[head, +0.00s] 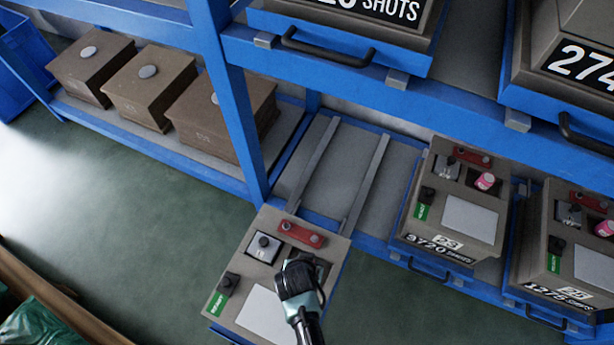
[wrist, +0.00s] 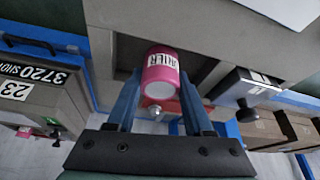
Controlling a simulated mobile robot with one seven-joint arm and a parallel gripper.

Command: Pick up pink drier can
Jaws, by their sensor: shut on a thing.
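The pink drier can (wrist: 160,78) shows in the wrist view, with a white label and a pale round end towards the camera. My gripper (wrist: 160,98) has one blue finger on each side of it and is shut on it. In the head view my gripper (head: 298,277) is over the dark recess of the pulled-out grey-brown box (head: 236,305), and it hides the can. I cannot tell whether the can is clear of the recess.
The box top has a red bar (head: 302,234), a grey switch block (head: 264,247) and a green-tagged knob (head: 222,295). Similar boxes with pink cans (head: 486,181) (head: 604,229) stand on the blue rack (head: 232,110) at right. Green floor (head: 110,215) is open at left.

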